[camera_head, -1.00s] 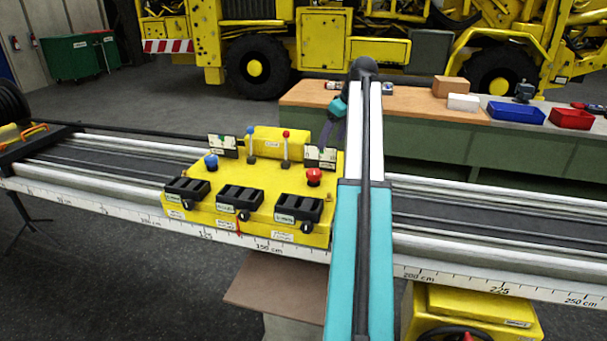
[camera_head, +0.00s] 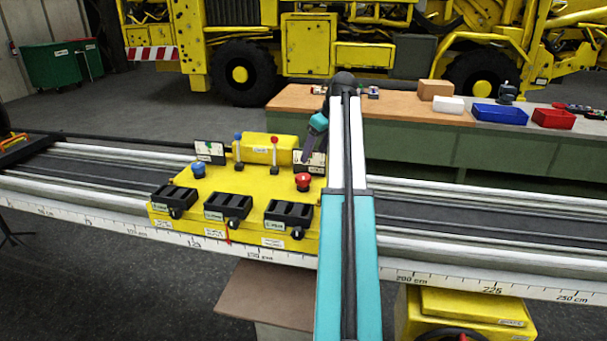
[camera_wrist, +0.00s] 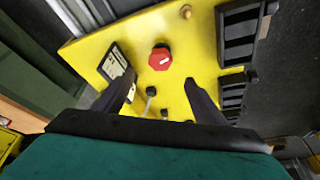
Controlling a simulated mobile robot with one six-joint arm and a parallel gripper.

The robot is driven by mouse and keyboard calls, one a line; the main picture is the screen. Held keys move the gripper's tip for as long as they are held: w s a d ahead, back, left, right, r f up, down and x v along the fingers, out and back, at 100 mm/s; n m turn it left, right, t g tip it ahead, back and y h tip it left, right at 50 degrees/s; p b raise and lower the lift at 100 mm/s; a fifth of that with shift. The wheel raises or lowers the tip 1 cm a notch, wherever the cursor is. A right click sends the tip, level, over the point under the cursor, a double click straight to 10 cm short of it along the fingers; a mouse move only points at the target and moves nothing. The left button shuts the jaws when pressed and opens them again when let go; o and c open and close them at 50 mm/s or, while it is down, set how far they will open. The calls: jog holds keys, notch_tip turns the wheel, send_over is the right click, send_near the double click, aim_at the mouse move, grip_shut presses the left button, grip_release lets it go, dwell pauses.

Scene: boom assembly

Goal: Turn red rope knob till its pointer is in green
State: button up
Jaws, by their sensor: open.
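The red knob (camera_head: 303,181) sits on the right of the yellow control panel (camera_head: 262,183). My gripper (camera_head: 313,158) is over the panel's back right, close to the card. In the wrist view my gripper (camera_wrist: 160,84) is open and empty, its fingers apart below the knob in the picture.
Two levers, white with a blue tip (camera_head: 238,150) and a red tip (camera_head: 274,155), stand behind the knobs. A blue knob (camera_head: 198,169) is at the left. Black switch boxes (camera_head: 228,206) line the front. A workbench (camera_head: 400,112) with bins stands behind.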

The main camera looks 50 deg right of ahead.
aim_at(303, 177)
jog(key=p+x, duration=0.2)
jog(key=x, duration=0.9)
jog(key=shift+f, duration=0.2)
jog(key=c, duration=1.1)
